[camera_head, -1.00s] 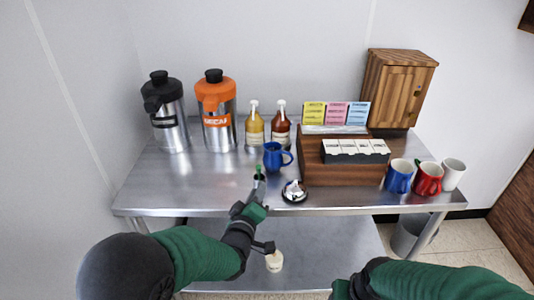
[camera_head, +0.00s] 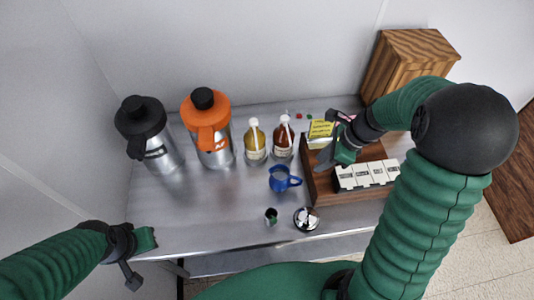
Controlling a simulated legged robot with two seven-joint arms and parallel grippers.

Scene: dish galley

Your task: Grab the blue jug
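The blue jug (camera_head: 279,181) stands upright on the steel table, in front of the two bottles, its handle to the right. Nothing holds it. My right gripper (camera_head: 328,139) is over the wooden organizer, to the right of and beyond the jug, apart from it. Its fingers look spread and empty. My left gripper (camera_head: 146,258) is at the table's front left edge, open and empty, well away from the jug.
A black-lidded dispenser (camera_head: 160,150) and an orange-topped one (camera_head: 212,140) stand at left. Yellow (camera_head: 255,143) and red (camera_head: 283,142) bottles stand behind the jug. A small metal cup (camera_head: 271,217) and a bell (camera_head: 306,219) are in front. The wooden organizer (camera_head: 318,185) is right.

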